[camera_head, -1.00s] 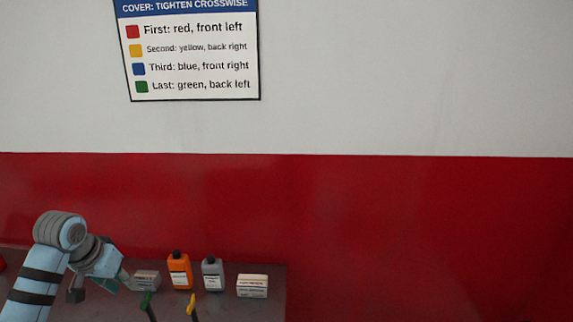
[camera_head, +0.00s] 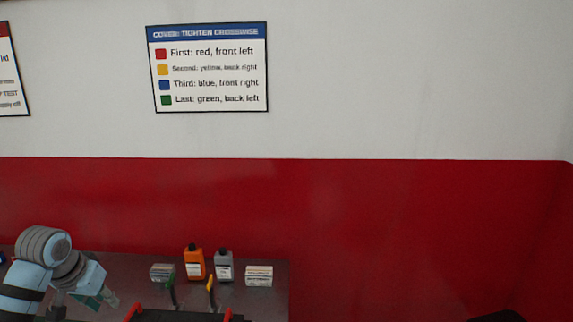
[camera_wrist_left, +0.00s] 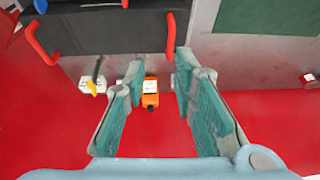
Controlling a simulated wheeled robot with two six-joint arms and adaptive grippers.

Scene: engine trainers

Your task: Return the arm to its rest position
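My left arm comes in at the lower left of the head view. Its gripper (camera_head: 108,300) is at the table's left part, left of the small boxes and bottles. In the left wrist view the two green-padded fingers (camera_wrist_left: 160,78) stand apart with nothing between their pads. An orange bottle (camera_wrist_left: 150,98) shows beyond the gap, apart from the fingers. My right gripper is not seen.
A dark table (camera_head: 130,265) bears a grey box (camera_head: 162,272), an orange bottle (camera_head: 194,264), a grey bottle (camera_head: 224,266) and a pale box (camera_head: 259,276). In front are a green handle (camera_head: 171,290), a yellow handle (camera_head: 210,284) and red handles (camera_head: 133,312).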

